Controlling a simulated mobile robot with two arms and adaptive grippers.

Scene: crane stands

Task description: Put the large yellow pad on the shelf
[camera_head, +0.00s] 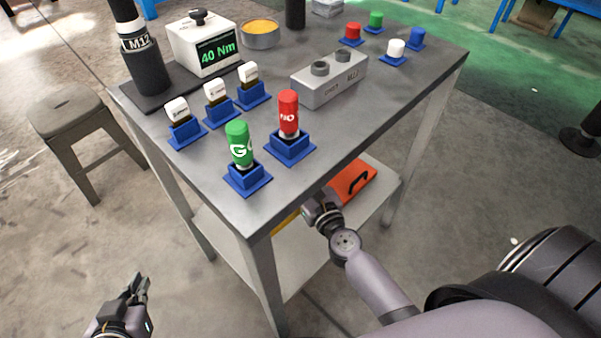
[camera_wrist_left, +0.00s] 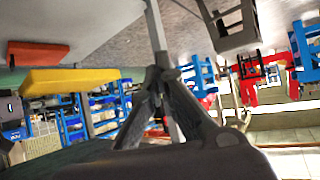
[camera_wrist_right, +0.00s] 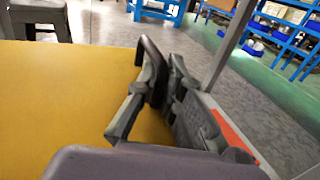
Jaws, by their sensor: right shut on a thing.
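The large yellow pad (camera_wrist_right: 70,90) fills the left of the right wrist view. In the head view only a yellow sliver (camera_head: 286,222) shows beneath the tabletop's front edge. Its edge also shows in the left wrist view (camera_wrist_left: 70,80). My right gripper (camera_head: 318,208) is shut on the pad's black handle (camera_wrist_right: 150,62). The grey lower shelf (camera_head: 300,275) is under the table. I cannot tell whether the pad touches it. My left gripper (camera_head: 138,286) is empty, with its fingertips together, well left of the table.
An orange pad (camera_head: 345,182) with a black handle lies on the lower shelf, beyond my right gripper. The tabletop (camera_head: 260,135) above holds blue stands, coloured caps and a torque display (camera_head: 205,45). Table legs (camera_head: 262,285) flank the shelf. A stool (camera_head: 80,110) stands left.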

